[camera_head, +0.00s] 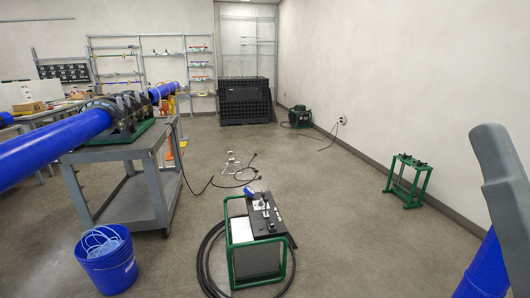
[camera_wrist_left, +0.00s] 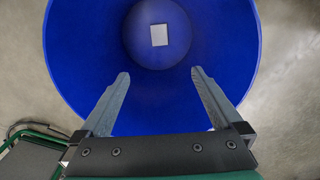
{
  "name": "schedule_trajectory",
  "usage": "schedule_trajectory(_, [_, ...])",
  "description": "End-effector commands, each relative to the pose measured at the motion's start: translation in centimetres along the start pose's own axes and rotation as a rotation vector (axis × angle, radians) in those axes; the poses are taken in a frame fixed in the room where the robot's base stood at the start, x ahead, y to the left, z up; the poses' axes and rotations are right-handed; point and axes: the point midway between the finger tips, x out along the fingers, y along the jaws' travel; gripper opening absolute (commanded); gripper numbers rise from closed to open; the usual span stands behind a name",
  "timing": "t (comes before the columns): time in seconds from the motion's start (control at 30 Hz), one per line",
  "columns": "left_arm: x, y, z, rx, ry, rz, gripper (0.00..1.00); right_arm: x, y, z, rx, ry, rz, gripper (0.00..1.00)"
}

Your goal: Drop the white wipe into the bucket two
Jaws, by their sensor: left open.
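In the left wrist view, a round blue bucket (camera_wrist_left: 82,62) lies below my left gripper, seen from above. The white wipe (camera_wrist_left: 159,35) is a small pale square inside it, on the bucket's floor. My left gripper (camera_wrist_left: 160,73) is open over the bucket, with nothing between its fingers and the wipe apart from them. My left gripper does not show in the head view. Another blue bucket (camera_head: 108,270), with pale looped items inside, stands on the floor at left there. I cannot tell which bucket is bucket two. My right gripper is not in view.
A grey cart (camera_head: 150,207) carries a fusion machine (camera_head: 125,118) with a long blue pipe (camera_head: 50,148). A green-framed unit (camera_head: 256,262) with black hoses stands at front centre. A green stand (camera_head: 407,182) is by the right wall. A grey piece (camera_head: 505,180) cuts across the right edge.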

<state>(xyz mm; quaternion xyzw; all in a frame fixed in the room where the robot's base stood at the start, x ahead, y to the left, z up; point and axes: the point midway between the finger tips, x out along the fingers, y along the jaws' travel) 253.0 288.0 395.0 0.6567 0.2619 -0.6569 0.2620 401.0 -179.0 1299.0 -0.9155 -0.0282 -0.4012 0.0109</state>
Motion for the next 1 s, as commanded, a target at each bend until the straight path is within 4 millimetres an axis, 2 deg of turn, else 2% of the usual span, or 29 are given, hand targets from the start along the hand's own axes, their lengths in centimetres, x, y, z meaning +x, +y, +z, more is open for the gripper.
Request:
schedule_trajectory(0.13, [-0.5, 0.0, 0.0, 0.000, 0.000, 0.000, 1.00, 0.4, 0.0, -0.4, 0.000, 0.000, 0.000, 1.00])
schedule_trajectory(0.27, [-2.1, 0.0, 0.0, 0.000, 0.000, 0.000, 1.00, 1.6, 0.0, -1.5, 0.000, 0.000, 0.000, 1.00])
schedule_trajectory(0.6, [-9.4, 0.0, 0.0, 0.000, 0.000, 0.000, 1.00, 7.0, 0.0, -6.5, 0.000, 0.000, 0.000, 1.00])
schedule_trajectory(0.7, [-11.0, 0.0, 0.0, 0.000, 0.000, 0.000, 1.00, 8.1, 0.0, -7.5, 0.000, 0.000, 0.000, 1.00])
schedule_trajectory(0.83, [-11.8, 0.0, 0.0, 0.000, 0.000, 0.000, 1.00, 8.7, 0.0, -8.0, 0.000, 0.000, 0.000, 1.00])
schedule_trajectory(1.0, [-11.6, 0.0, 0.0, 0.000, 0.000, 0.000, 1.00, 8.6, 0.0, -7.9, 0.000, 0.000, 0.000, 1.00])
